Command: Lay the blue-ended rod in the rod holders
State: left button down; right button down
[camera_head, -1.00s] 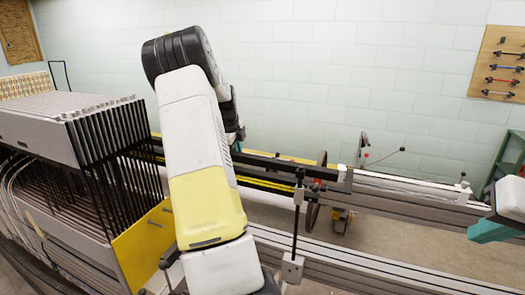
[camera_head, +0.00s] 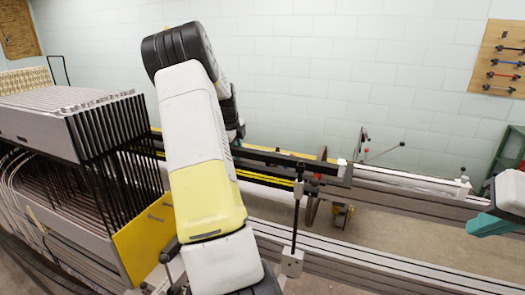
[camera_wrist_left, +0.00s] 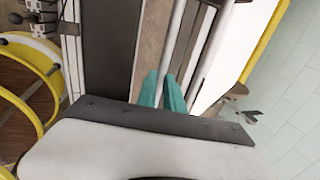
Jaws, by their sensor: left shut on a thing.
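My left arm crosses the middle of the head view, and its gripper is mostly hidden behind the arm there. In the left wrist view, the teal fingers of my left gripper (camera_wrist_left: 162,92) are shut on a thin pale grey rod (camera_wrist_left: 176,38). The rod's ends are out of view, so I see no blue on it. My right gripper (camera_head: 490,225) shows teal at the right edge of the head view, cut off by the frame; its opening cannot be made out. I cannot clearly tell the rod holders apart from the brackets on the rails.
The warping machine with dark slats (camera_head: 110,125) and a yellow panel (camera_head: 143,238) stands at left. Long metal rails (camera_head: 400,272) run rightward from it. A dark upright post (camera_head: 296,225) stands near the arm. A pegboard (camera_head: 499,68) with several rods hangs on the back wall.

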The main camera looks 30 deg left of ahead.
pick_arm(q)
jog(key=c, duration=1.4)
grip_release()
jog(key=v, duration=0.8)
